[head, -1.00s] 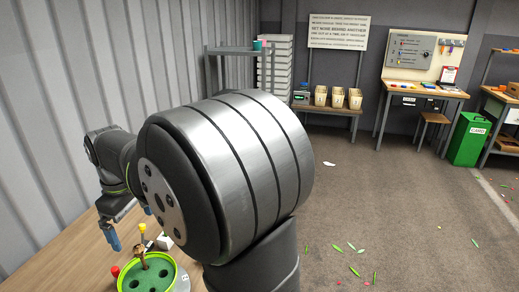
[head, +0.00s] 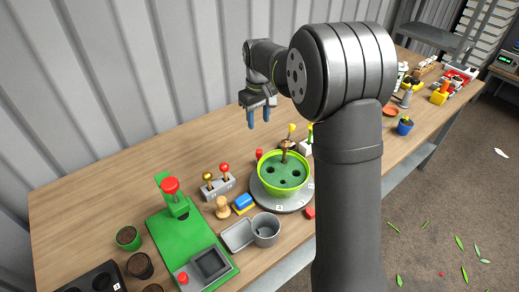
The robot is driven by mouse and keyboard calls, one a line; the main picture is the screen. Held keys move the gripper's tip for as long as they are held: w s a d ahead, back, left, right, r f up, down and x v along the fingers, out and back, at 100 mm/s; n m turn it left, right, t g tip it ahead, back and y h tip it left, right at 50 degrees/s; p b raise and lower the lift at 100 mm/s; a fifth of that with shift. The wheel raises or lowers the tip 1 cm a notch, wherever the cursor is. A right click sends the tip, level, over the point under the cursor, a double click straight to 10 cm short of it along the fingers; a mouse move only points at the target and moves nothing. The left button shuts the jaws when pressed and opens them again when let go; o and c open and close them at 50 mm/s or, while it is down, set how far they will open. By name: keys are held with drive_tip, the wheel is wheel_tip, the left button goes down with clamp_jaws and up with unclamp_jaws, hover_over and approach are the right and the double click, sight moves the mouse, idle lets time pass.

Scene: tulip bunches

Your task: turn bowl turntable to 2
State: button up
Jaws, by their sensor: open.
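The bowl turntable is a round grey disc (head: 263,199) on the bench, with small white tags along its front rim that are too small to read. A lime-green bowl (head: 264,178) with a dark green inside and several dark holes sits on it. A brown knobbed stem (head: 285,151) stands up at the bowl's back. My gripper (head: 258,119) is open and empty, its two blue fingers pointing down. It hangs above the bench, behind and left of the bowl, apart from it.
Yellow-topped (head: 291,129) and white items stand behind the bowl. The back left bench is clear.

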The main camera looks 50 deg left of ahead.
sight(259, 150)
wheel_tip(259, 150, down, 14)
drive_tip(key=shift+f, duration=0.1)
idle(0.4)
clamp_jaws()
